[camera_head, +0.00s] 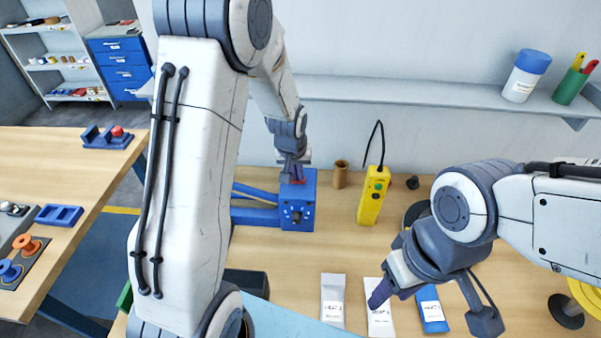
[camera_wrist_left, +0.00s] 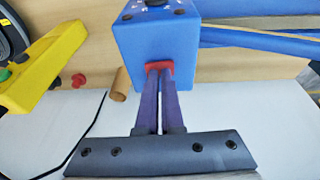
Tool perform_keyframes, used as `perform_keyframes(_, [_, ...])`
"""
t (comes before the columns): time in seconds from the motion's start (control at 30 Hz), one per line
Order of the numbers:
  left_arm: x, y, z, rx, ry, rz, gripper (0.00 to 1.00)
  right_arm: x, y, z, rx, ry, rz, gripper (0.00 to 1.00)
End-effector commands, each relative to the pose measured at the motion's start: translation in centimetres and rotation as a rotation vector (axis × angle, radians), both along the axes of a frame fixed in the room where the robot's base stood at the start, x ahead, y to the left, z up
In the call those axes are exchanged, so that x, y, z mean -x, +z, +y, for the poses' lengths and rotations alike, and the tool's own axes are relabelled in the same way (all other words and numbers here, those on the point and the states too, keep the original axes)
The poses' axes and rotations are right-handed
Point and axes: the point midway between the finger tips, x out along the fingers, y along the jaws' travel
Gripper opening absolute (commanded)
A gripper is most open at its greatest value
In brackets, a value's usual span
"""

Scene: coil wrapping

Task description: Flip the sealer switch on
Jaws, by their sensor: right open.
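The sealer is a blue box (camera_head: 299,205) with blue bars running left from it, on the wooden bench. Its red switch (camera_wrist_left: 160,67) shows in the left wrist view on the edge of the box; in the head view it is mostly hidden by the gripper. My left gripper (camera_wrist_left: 160,75) points at the switch, its two fingers close together with a thin gap. The tips are at the red switch, seemingly touching it. My right gripper (camera_head: 432,306) is open over the front of the bench, above some packets, with nothing seen between its fingers.
A yellow hand control (camera_head: 372,198) with a black cable and a brown tube (camera_head: 340,174) stand right of the sealer. White packets (camera_head: 333,300) and a blue packet (camera_head: 432,309) lie in front. A shelf (camera_head: 420,94) runs along the wall behind.

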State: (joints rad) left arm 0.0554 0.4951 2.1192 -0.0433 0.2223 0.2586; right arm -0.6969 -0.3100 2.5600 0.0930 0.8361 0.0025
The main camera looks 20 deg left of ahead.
Motion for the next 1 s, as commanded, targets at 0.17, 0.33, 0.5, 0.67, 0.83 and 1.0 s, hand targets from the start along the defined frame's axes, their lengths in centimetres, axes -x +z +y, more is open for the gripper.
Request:
perform_keyframes(0.17, [0.7, -0.3, 0.0, 0.000, 0.002, 0.024, 0.00, 0.0, 0.3, 0.0, 0.000, 0.000, 0.000, 0.50])
perform_keyframes(0.33, [0.5, 2.6, -0.1, -0.001, -0.001, 0.015, 0.00, 0.0, 2.5, 0.0, 0.000, 0.002, 0.000, 0.50])
perform_keyframes(0.5, [0.6, 5.5, -0.4, -0.002, -0.005, -0.004, 0.00, 0.0, 2.5, 0.0, -0.001, 0.004, -0.001, 0.50])
perform_keyframes(0.67, [1.5, 8.9, -0.9, -0.002, -0.006, -0.007, 0.00, 0.0, 1.5, 0.0, 0.001, 0.002, 0.001, 0.50])
perform_keyframes(0.83, [2.3, 11.8, -1.2, -0.001, -0.006, -0.005, 0.00, 0.0, 0.9, 0.0, 0.000, 0.001, 0.000, 0.50])
perform_keyframes(1.0, [2.7, 13.4, -1.3, -0.001, -0.005, -0.002, 0.00, 0.0, 0.7, 0.0, 0.000, 0.000, 0.000, 0.50])
